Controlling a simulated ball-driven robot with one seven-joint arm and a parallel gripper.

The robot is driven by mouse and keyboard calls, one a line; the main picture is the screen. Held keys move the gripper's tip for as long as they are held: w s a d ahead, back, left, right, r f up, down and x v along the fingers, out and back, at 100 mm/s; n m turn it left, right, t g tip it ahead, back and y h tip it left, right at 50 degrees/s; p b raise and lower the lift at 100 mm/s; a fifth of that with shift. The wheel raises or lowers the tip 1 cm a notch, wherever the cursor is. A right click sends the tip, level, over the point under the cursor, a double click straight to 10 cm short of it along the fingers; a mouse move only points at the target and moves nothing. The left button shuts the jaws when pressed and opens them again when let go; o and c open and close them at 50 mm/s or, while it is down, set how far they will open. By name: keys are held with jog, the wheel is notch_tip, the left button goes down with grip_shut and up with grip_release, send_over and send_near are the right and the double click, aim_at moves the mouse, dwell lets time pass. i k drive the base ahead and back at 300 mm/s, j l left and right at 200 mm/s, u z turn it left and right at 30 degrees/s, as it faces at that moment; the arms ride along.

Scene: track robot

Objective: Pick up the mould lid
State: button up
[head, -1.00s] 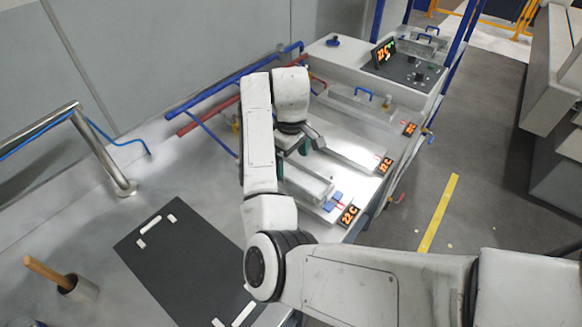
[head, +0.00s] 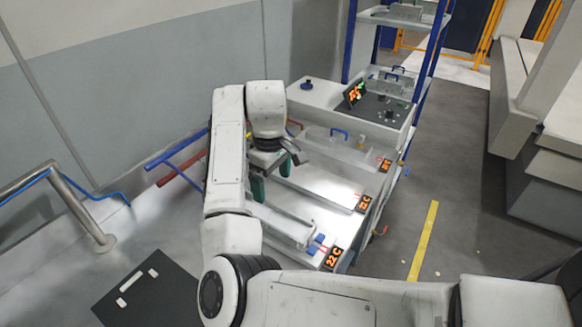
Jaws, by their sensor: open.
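My gripper (head: 271,178) hangs over the near part of the stepped bench, with its two green fingers apart and nothing visible between them. Below and just right of it is a long grey mould-like block (head: 285,226), partly hidden by my arm. A pale grey plate with a blue handle (head: 338,143) lies farther back on the bench, apart from my gripper; it looks like a mould lid. Similar grey pieces with dark handles (head: 391,82) sit behind the control panel. I cannot tell which of these the task means.
Orange temperature displays (head: 333,258) line the bench's right edge. A control panel (head: 381,109) stands at the back. Blue and red pipes (head: 178,165) run on the left. A black mat (head: 150,291) lies at the lower left. The floor on the right is clear.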

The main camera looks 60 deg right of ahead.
aim_at(348, 144)
jog(key=z, duration=1.3)
